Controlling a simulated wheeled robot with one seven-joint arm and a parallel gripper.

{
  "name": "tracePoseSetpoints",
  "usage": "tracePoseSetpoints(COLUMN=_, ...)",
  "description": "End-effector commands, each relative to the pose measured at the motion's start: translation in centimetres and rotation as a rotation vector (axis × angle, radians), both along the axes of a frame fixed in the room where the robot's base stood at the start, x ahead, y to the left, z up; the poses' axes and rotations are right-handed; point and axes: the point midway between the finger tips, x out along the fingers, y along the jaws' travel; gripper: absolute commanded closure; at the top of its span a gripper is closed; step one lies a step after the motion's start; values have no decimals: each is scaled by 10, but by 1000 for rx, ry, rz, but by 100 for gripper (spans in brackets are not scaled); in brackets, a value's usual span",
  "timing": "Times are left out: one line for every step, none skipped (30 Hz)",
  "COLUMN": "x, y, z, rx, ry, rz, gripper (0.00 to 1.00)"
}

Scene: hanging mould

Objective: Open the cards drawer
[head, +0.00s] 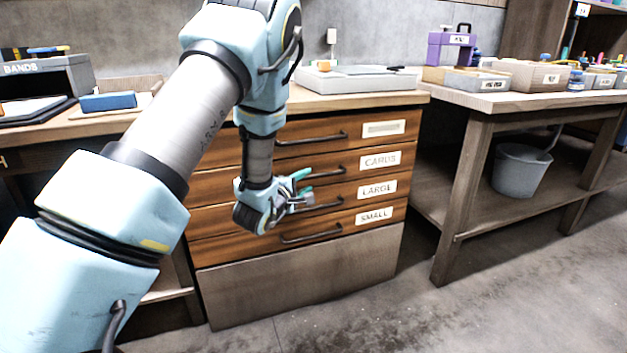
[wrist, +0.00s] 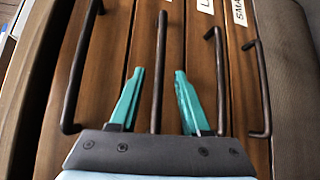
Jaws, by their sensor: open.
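The cards drawer (head: 350,164) is the second from the top in a wooden drawer unit, with a white CARDS label (head: 381,160). It looks shut, its front level with the others. Its dark bar handle (head: 331,173) is partly hidden by my gripper (head: 306,183) in the head view. My gripper is open and empty, in front of the drawers. In the wrist view, the cards handle (wrist: 159,60) runs lengthwise between the two teal fingers of my gripper (wrist: 158,85). I cannot tell whether the fingertips reach past the bar.
The top drawer's handle (head: 312,138) is above; the LARGE handle (head: 327,204) and SMALL handle (head: 311,235) are below. All these drawers look shut. A grey tray (head: 355,80) lies on the unit's top. A workbench (head: 480,99) stands at right. The floor (head: 370,315) in front is clear.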

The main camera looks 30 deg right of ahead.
Motion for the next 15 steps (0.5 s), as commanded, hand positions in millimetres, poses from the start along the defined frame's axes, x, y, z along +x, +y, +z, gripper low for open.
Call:
tracePoseSetpoints(x=5, y=-9, z=-2, rx=0, ry=-2, rz=-2, gripper=53)
tracePoseSetpoints(x=9, y=-13, z=-3, rx=-1, ry=-3, rz=-2, gripper=53)
tracePoseSetpoints(x=13, y=-18, z=-4, rx=1, ry=-3, rz=-2, gripper=53)
tracePoseSetpoints(x=16, y=-22, z=-5, rx=1, ry=-3, rz=-2, gripper=53)
tracePoseSetpoints(x=18, y=-26, z=-5, rx=0, ry=-2, rz=-2, gripper=53)
tracePoseSetpoints(x=22, y=-30, z=-6, rx=1, ry=-2, rz=-1, gripper=53)
tracePoseSetpoints(x=24, y=-32, z=-7, rx=1, ry=-2, rz=-1, gripper=53)
tracePoseSetpoints(x=26, y=-35, z=-7, rx=1, ry=-3, rz=-1, gripper=53)
tracePoseSetpoints(x=28, y=-38, z=-7, rx=1, ry=-2, rz=-1, gripper=53)
tracePoseSetpoints(x=30, y=-39, z=-8, rx=2, ry=-1, rz=0, gripper=53)
tracePoseSetpoints(x=31, y=-41, z=-8, rx=1, ry=0, rz=0, gripper=53)
tracePoseSetpoints(x=32, y=-42, z=-8, rx=1, ry=-1, rz=0, gripper=53)
tracePoseSetpoints(x=33, y=-43, z=-8, rx=0, ry=0, rz=0, gripper=53)
tracePoseSetpoints(x=34, y=-44, z=-8, rx=0, ry=0, rz=1, gripper=53)
tracePoseSetpoints(x=34, y=-44, z=-8, rx=0, ry=0, rz=1, gripper=53)
